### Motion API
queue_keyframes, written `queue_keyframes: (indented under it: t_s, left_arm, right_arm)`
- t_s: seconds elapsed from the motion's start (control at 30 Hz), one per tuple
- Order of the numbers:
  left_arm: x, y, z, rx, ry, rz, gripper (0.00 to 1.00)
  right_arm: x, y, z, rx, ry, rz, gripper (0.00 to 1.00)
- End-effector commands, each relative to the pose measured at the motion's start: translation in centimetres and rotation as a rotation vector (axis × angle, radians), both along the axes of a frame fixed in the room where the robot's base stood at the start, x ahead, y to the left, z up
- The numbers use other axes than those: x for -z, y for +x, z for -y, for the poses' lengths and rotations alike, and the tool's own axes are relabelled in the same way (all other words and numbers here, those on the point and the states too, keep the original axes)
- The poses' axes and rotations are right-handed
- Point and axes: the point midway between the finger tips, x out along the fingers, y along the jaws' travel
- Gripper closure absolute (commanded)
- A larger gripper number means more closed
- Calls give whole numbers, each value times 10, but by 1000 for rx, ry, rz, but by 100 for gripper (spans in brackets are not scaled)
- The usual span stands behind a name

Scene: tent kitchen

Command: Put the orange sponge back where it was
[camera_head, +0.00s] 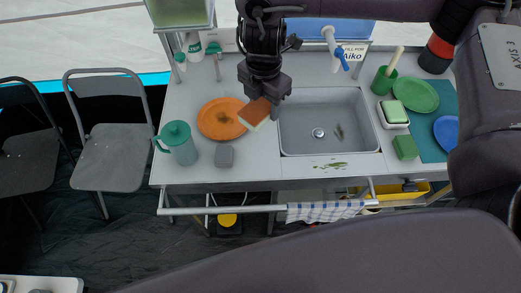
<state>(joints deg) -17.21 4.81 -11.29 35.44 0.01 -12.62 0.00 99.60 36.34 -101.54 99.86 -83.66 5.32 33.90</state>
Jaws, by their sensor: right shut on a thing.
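The orange sponge (254,113), rusty orange on top with a pale cream side, is tilted in the jaws of my right gripper (262,98). It shows at the right edge of the orange plate (216,122), just left of the sink (330,140). I cannot tell whether it touches the plate or the counter. The gripper hides part of it. My left gripper is not in view.
Right of the sink are a green sponge on a white dish (393,113), a green block (405,147), a green plate (416,95) and a blue plate (446,132).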

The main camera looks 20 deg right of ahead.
Motion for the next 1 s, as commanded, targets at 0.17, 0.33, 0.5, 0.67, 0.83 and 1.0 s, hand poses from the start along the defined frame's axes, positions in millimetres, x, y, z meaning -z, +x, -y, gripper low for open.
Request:
queue_keyframes:
  t_s: [0.17, 0.33, 0.5, 0.67, 0.83, 1.0]
  left_arm:
    - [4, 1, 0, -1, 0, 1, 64]
    - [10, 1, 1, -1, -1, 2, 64]
    - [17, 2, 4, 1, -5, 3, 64]
    - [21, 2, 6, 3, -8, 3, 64]
    - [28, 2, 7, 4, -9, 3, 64]
    - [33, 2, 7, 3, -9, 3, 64]
  right_arm:
    - [49, -3, 0, 5, 1, -11, 76]
    - [94, -3, 0, 6, 2, -9, 76]
    - [132, -2, 0, 6, 2, -7, 76]
    - [147, -1, 0, 4, 0, -1, 76]
    - [168, -2, 0, 6, 2, -5, 76]
    - [186, -1, 0, 5, 1, -3, 76]
